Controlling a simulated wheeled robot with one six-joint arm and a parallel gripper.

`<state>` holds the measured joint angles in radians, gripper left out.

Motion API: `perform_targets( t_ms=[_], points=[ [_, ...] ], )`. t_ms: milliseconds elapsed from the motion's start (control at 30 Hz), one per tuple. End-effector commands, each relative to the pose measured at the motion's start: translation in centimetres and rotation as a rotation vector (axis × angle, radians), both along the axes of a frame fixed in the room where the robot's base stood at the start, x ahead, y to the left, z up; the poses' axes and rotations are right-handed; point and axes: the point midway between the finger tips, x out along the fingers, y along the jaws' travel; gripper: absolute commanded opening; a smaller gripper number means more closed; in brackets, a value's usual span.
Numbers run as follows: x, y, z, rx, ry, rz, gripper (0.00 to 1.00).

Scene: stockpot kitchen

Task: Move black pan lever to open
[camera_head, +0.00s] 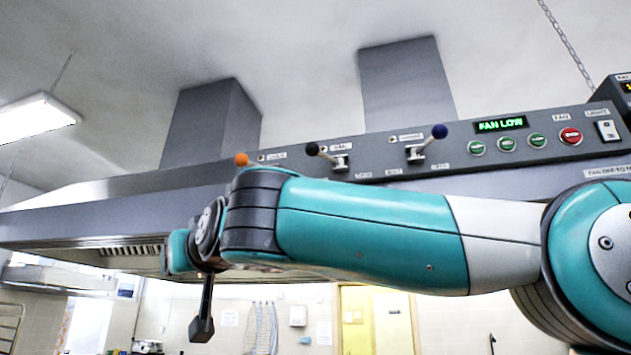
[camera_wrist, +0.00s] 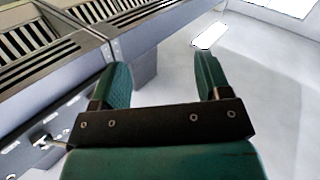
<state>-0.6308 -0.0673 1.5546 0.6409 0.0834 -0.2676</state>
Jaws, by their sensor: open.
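The black-knobbed lever (camera_head: 312,149) sits on the grey hood control panel (camera_head: 375,150), between an orange-knobbed lever (camera_head: 242,159) on its left and a blue-knobbed lever (camera_head: 439,132) on its right. Its knob stands to the upper left of its metal bracket. The small labels around it are too blurred to read surely. My gripper (camera_wrist: 163,82) is open and empty in the wrist view, its two teal fingers well apart. In that view a metal lever (camera_wrist: 43,141) shows at the lower left, apart from the fingers; I cannot tell which one it is.
The panel carries a green "FAN LOW" display (camera_head: 500,124), green buttons (camera_head: 507,143), a red button (camera_head: 570,136) and a light switch (camera_head: 607,130). The hood's vent grilles (camera_wrist: 40,45) lie left of my fingers. Open room with a ceiling lamp (camera_wrist: 210,36) lies beyond.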

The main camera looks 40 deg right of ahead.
Motion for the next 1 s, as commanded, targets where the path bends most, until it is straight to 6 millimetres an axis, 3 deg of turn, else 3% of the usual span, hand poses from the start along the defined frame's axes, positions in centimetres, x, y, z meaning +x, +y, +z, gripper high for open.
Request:
perform_targets(
  t_ms=[33,100,233,400,533,733,1000],
  points=[
    [-0.6,-0.9,6.3,0.038,-0.134,-0.083,0.70],
    [-2.3,-3.2,12.2,0.086,-0.286,-0.220,0.70],
    [-6.6,-7.4,18.5,0.166,-0.454,-0.450,0.70],
    [-10.5,-10.7,20.9,0.226,-0.529,-0.635,0.70],
    [-11.2,-11.8,21.4,0.236,-0.539,-0.684,0.70],
    [-9.4,-14.0,22.7,0.235,-0.539,-0.692,0.70],
    [-5.4,-18.1,25.3,0.234,-0.539,-0.691,0.70]
  ],
)
